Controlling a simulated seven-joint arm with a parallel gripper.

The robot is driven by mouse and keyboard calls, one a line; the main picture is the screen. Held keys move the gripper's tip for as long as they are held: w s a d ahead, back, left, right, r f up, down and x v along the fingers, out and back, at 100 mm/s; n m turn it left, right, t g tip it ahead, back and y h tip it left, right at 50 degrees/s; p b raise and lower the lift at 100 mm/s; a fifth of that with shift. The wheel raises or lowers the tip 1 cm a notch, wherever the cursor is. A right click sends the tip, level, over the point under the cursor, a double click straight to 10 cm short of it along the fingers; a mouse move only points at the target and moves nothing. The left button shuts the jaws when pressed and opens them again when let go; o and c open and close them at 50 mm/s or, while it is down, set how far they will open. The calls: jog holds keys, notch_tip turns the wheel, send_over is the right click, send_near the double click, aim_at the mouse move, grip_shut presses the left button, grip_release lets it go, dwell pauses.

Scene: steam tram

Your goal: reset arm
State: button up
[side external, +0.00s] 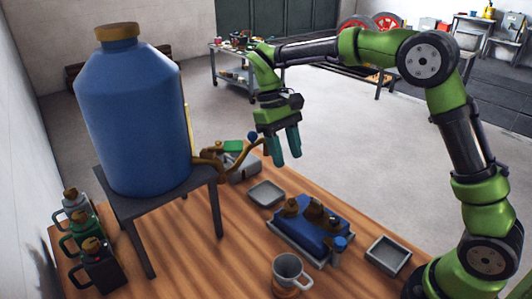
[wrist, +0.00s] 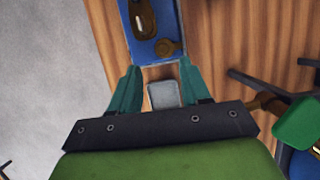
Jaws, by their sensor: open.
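My gripper (side external: 285,150) hangs from the green and black arm, above the back part of the wooden table in the side external view. Its two teal fingers point down and stand apart with nothing between them. In the wrist view the open fingers (wrist: 160,90) show above the table, with a grey tray (wrist: 164,95) seen below between them. The same small grey tray (side external: 265,193) lies on the table below the gripper in the side external view. The gripper touches nothing that I can see.
A large blue bottle (side external: 130,120) stands on a dark stand (side external: 150,207) at left. A blue block with brown parts (side external: 302,230), a grey mug (side external: 290,270), another tray (side external: 388,255) and several jugs (side external: 95,262) are on the table (side external: 215,260). A bent brown pipe (side external: 240,158) is left of the gripper.

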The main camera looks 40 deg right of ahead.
jog(key=s+d+r+m+t+y, duration=0.1)
jog(key=s+r+m+t, duration=0.1)
jog(key=s+t, duration=0.3)
jog(key=s+d+r+m+t+y, duration=0.1)
jog(key=s+r+t, duration=0.2)
jog(key=s, duration=0.9)
jog(key=shift+s+d+r+m+t, duration=0.3)
jog(key=shift+m+t, duration=0.1)
jog(key=shift+t, duration=1.3)
